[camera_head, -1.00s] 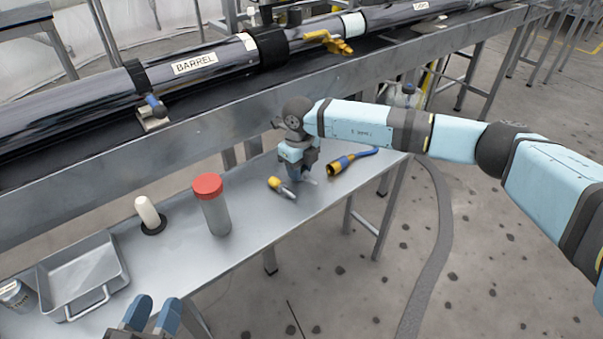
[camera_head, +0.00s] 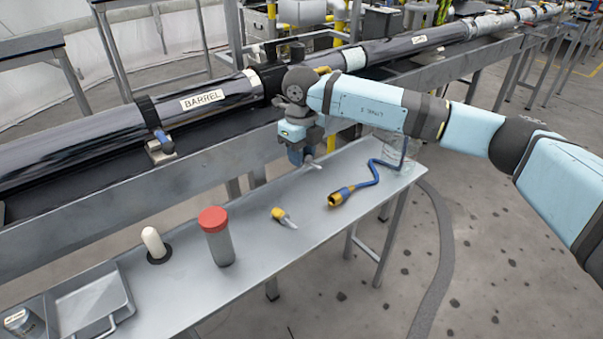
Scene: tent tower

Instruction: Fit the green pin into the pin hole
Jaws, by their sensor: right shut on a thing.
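My right gripper (camera_head: 303,157) points down above the far part of the grey bench (camera_head: 262,243), in front of the rail that carries the barrel (camera_head: 203,101). It is shut on a small pale grey piece (camera_head: 314,164) that sticks out at the fingertips. The fingers hide most of this piece, and I see no green on it, so I cannot tell whether it is the green pin. No pin hole can be made out. My left gripper is out of view.
On the bench are a metal tray (camera_head: 122,287), a white rounded peg (camera_head: 154,243) on a dark base, a red-capped grey cylinder (camera_head: 217,240), a yellow-ended tool (camera_head: 283,216) and a blue cable with a yellow connector (camera_head: 341,197). A blue-handled clamp (camera_head: 160,146) sits on the rail.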

